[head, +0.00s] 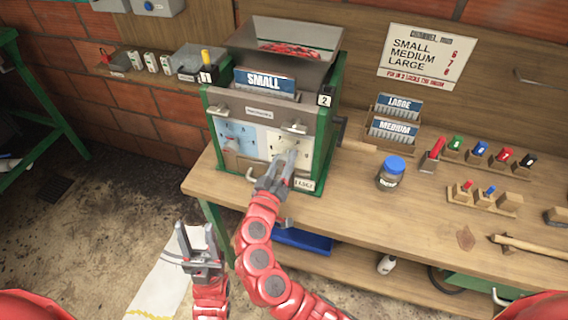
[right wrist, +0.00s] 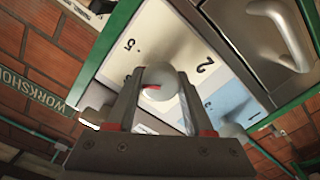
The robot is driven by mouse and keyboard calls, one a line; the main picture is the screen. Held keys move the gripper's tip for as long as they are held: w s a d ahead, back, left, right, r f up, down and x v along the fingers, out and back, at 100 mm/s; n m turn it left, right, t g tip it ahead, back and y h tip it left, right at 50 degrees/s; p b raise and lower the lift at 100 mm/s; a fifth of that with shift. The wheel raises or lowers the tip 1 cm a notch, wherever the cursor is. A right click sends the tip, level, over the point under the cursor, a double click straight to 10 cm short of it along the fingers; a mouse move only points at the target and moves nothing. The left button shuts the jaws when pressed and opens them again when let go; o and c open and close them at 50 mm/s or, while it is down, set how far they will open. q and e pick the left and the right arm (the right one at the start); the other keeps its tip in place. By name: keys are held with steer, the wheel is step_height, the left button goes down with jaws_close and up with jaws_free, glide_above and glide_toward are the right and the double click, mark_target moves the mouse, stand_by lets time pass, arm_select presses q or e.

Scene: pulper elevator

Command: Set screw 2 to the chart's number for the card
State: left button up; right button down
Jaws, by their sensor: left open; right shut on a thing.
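The pulper (head: 328,135) has a green frame, and a SMALL card (head: 264,82) stands at its front. Below is a cream dial plate (head: 291,143) on the side tagged 2. My right gripper (head: 284,162) reaches this plate. In the right wrist view its fingers are shut on a round grey knob (right wrist: 160,80), taken to be screw 2, with a red mark pointing left. Digits 5 and 2 show on the plate; others are hidden. The chart (head: 427,57) lists SMALL, MEDIUM and LARGE beside small red digits; SMALL's looks like 6. My left gripper (head: 199,246) is open and empty, low before the bench.
A blue dial plate (head: 237,137) is left of the cream one. LARGE (head: 399,104) and MEDIUM (head: 393,128) cards stand in a rack on the bench (head: 340,205). A blue-lidded jar (head: 391,173) and coloured pegs are further right. The floor at left is mostly clear.

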steer(key=n, duration=0.3)
steer(key=shift+a, duration=0.1)
steer(key=n, duration=0.3)
steer(key=shift+n, duration=0.3)
steer(key=n, duration=0.2)
steer(key=shift+n, duration=0.4)
steer(key=n+p, duration=0.1)
steer(key=n, duration=0.3)
steer(key=shift+f, duration=0.1)
steer(key=n+p, duration=0.1)
steer(key=n, duration=0.3)
steer(key=n+p, duration=0.2)
steer(key=n, duration=0.2)
steer(key=shift+f+n, duration=0.1)
steer(key=shift+n, duration=0.2)
steer(key=n+p, duration=0.1)
steer(key=n, duration=0.3)
steer(key=shift+f, duration=0.1)
steer(key=shift+d+f+n+p, duration=0.15)
steer(key=shift+n+p, duration=0.35)
steer(key=shift+n, duration=0.9)
